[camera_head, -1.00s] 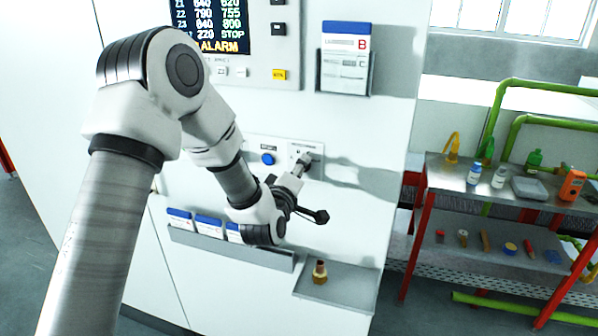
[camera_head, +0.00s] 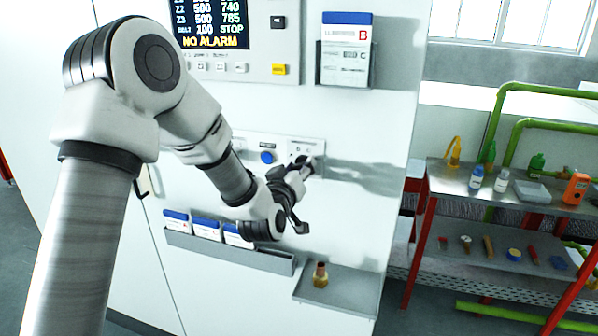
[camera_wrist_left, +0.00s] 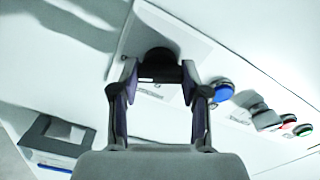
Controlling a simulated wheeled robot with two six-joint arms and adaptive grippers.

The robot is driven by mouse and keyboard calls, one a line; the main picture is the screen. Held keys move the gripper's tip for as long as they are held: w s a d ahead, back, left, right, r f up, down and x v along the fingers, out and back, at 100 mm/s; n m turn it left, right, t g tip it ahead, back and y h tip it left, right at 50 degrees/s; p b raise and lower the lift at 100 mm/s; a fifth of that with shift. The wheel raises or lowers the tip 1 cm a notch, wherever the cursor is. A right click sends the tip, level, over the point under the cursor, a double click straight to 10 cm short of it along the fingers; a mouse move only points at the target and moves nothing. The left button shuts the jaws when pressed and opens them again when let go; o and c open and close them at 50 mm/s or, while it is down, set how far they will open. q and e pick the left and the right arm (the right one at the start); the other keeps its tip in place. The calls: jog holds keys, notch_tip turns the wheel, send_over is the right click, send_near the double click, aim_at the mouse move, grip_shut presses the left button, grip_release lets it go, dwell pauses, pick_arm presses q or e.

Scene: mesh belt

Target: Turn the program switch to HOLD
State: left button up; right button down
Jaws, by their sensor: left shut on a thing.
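The program switch is a dark knob (camera_wrist_left: 158,62) on a light plate (camera_head: 318,148) on the white cabinet front. My left gripper (camera_head: 304,166) reaches it from the left and is shut on it. In the left wrist view the two fingers of the gripper (camera_wrist_left: 159,78) stand on either side of the knob. The fingers cover much of the knob in the head view, and its pointer and the position it marks cannot be read. My right gripper is not in view.
A display (camera_head: 210,22) above reads NO ALARM. A blue button (camera_head: 268,157) sits left of the switch. Below are a card rack (camera_head: 230,250) and a grey shelf (camera_head: 340,290) with a small brass part (camera_head: 320,275). A card holder (camera_head: 346,50) hangs above right.

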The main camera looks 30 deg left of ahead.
pick_arm(q)
jog(key=shift+m, duration=0.4)
jog(key=o, duration=1.1)
jog(key=shift+o, duration=0.2)
jog(key=v, duration=0.7)
jog(key=shift+s, duration=0.3)
jog(key=shift+w, duration=0.1)
